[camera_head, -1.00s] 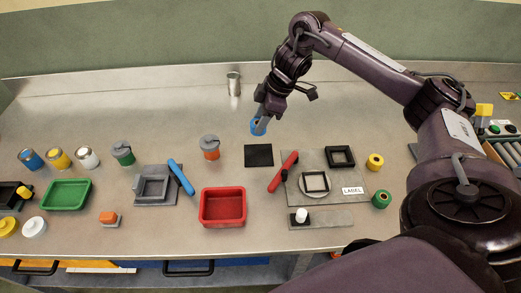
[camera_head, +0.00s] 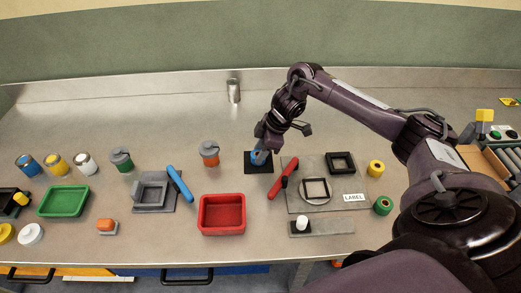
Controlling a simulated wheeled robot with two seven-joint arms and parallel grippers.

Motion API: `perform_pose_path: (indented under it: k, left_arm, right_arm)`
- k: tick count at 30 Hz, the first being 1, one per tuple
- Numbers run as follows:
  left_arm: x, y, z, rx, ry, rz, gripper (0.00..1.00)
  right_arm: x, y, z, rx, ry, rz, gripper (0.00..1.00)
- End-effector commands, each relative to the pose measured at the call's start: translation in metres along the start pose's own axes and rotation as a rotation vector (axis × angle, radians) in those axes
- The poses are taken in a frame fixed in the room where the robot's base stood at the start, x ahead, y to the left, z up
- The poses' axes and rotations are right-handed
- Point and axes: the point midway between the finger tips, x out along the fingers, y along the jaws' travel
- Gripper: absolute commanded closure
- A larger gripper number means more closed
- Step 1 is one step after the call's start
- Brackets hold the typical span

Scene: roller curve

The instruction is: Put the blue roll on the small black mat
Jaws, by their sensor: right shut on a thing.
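The blue roll (camera_head: 255,157) shows as a small blue patch at the tip of my right gripper (camera_head: 260,153), which is shut on it. The gripper hides much of the roll. The small black mat (camera_head: 258,168) lies flat on the steel table, and the roll and gripper are over its upper middle. I cannot tell whether the roll touches the mat. My left gripper is not in view.
A grey board (camera_head: 318,205) with black frames and a red-handled tool (camera_head: 284,180) lies right of the mat. A red tray (camera_head: 222,214) stands to the lower left. An orange-and-grey canister (camera_head: 210,154) stands left of the mat. The table behind is mostly clear.

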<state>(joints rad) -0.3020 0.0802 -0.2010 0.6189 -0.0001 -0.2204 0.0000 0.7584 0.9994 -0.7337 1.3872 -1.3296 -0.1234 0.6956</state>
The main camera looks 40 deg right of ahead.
Motion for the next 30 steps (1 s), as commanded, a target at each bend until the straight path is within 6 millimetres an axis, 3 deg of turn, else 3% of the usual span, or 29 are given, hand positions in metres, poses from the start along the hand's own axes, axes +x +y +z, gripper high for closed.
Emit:
perform_pose_path:
  k: [3, 4, 9, 20, 23, 30]
  left_arm:
    - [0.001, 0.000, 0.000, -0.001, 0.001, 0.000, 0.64]
    - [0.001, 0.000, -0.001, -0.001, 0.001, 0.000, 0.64]
    - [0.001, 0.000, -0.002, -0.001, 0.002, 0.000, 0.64]
    - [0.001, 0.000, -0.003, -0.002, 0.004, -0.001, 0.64]
    - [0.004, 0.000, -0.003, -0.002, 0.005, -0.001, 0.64]
    - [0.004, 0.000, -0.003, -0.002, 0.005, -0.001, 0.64]
  right_arm:
    - [0.003, 0.000, 0.001, 0.000, 0.000, -0.001, 0.84]
    - [0.003, 0.000, 0.001, 0.000, 0.000, -0.001, 0.60]
    - [0.003, 0.000, 0.001, 0.000, 0.000, -0.001, 0.41]
    - [-0.004, 0.001, 0.000, -0.001, 0.001, 0.002, 0.41]
    - [-0.018, 0.001, 0.000, -0.002, 0.001, 0.003, 0.41]
    - [-0.075, 0.002, -0.001, -0.002, -0.001, 0.006, 0.41]
